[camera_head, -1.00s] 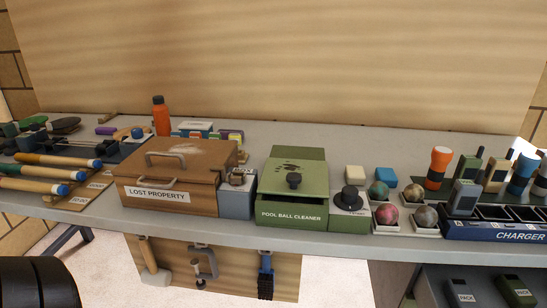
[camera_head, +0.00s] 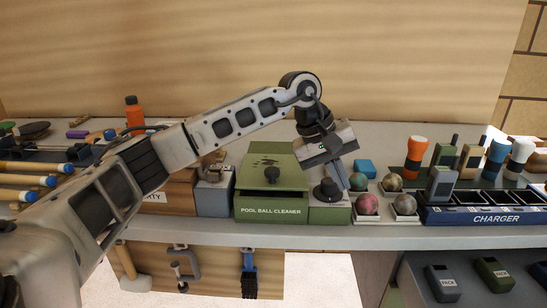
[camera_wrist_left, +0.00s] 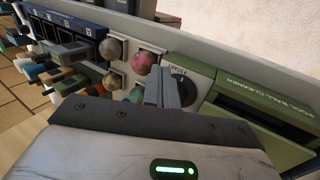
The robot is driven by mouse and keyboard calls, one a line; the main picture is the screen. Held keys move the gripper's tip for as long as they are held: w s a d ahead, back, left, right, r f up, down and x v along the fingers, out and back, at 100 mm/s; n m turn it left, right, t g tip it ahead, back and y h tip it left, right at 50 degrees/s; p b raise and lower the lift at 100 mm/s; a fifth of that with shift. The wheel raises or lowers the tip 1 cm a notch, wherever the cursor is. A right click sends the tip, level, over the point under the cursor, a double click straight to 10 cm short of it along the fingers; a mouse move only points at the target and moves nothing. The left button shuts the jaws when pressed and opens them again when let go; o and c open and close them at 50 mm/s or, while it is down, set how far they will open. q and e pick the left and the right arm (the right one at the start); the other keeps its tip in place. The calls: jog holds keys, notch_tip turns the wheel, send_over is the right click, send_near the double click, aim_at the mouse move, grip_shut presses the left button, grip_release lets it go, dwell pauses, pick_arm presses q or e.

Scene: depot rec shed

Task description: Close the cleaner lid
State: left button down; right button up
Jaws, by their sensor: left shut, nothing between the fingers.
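The green pool ball cleaner (camera_head: 270,210) stands at the table's front edge, left of my gripper in the head view. The wrist view shows a dark gap (camera_wrist_left: 250,122) behind the labelled front wall of the cleaner (camera_wrist_left: 268,90). A black dial (camera_head: 327,189) sits on the cleaner's right side part. My left gripper (camera_head: 342,183) is shut and empty, pointing down just beside this dial, apart from the lid; its fingers also show in the wrist view (camera_wrist_left: 164,88). My right gripper is not in view.
The charger (camera_head: 495,217) with upright devices stands farther right. A grey box (camera_head: 214,199) and the lost property box (camera_head: 177,199) stand left, partly behind my arm.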

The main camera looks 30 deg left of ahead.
pick_arm(q)
jog(key=a+r+m+t+y, duration=0.1)
jog(key=a+r+y, duration=0.2)
jog(key=a+r, duration=0.35)
jog(key=a+r+y, duration=0.3)
jog(key=a, duration=0.6)
jog(key=x, duration=0.6)
jog(key=a+x, duration=0.1)
jog(key=x, duration=0.3)
jog(key=shift+w+r, duration=0.2)
jog(key=shift+w, duration=0.05)
jog(key=s, duration=0.1)
jog(key=s+d, duration=0.1)
jog(key=s, duration=0.1)
jog(key=shift+d, duration=0.15)
jog(key=shift+s+d+f, duration=0.15)
jog(key=shift+s+d, duration=0.05)
jog(key=shift+s, duration=0.15)
